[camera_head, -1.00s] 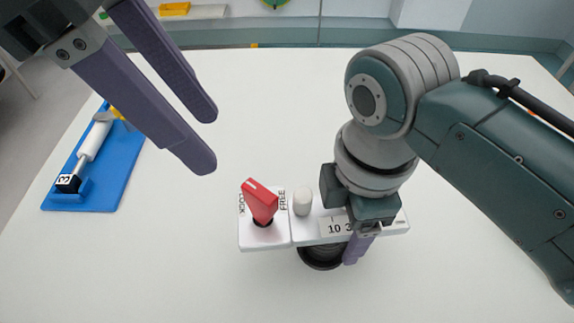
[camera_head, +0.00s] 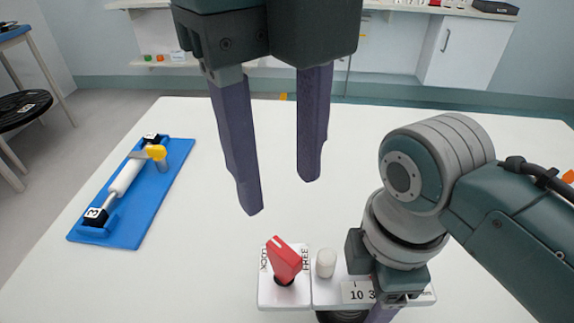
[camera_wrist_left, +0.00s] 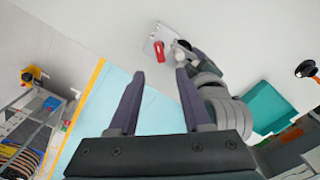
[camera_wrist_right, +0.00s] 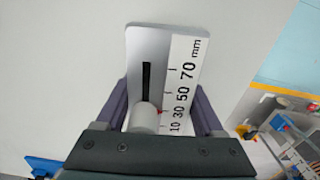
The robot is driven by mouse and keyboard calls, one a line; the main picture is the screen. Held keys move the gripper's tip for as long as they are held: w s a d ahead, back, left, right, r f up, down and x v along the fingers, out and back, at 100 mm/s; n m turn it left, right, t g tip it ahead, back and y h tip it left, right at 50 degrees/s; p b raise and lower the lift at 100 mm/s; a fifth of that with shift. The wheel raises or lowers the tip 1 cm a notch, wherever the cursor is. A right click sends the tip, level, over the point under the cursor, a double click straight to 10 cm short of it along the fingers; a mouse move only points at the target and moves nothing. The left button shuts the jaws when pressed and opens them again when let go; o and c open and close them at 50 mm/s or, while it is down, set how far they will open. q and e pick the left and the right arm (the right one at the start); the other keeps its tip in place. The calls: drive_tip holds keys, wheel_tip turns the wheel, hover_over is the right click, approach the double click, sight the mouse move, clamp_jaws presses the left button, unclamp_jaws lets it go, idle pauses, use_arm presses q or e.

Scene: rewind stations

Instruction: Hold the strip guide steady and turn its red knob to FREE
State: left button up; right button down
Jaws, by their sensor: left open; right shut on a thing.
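The strip guide (camera_head: 325,292) is a white plate on the table, with a millimetre scale, a white peg (camera_head: 326,263) and a red knob (camera_head: 284,261) at its left end. The knob stands between the printed words LOCK and FREE; its exact setting is hard to read. My right gripper (camera_wrist_right: 160,115) is shut on the guide, with a finger at each side of the plate. My left gripper (camera_head: 281,197) is open and empty, pointing down above and behind the knob. In the left wrist view the knob (camera_wrist_left: 160,50) shows beyond the fingertips.
A blue board (camera_head: 140,215) with a white roller and a yellow handle lies at the left of the table. My right arm fills the right side. The table between board and guide is clear. Shelves and a cabinet (camera_head: 464,52) stand behind.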

sight(284, 250)
use_arm(q)
drive_tip(key=shift+n, duration=0.8)
wheel_tip(284, 250, down, 12)
drive_tip(key=shift+d+r, duration=0.1)
clamp_jaws()
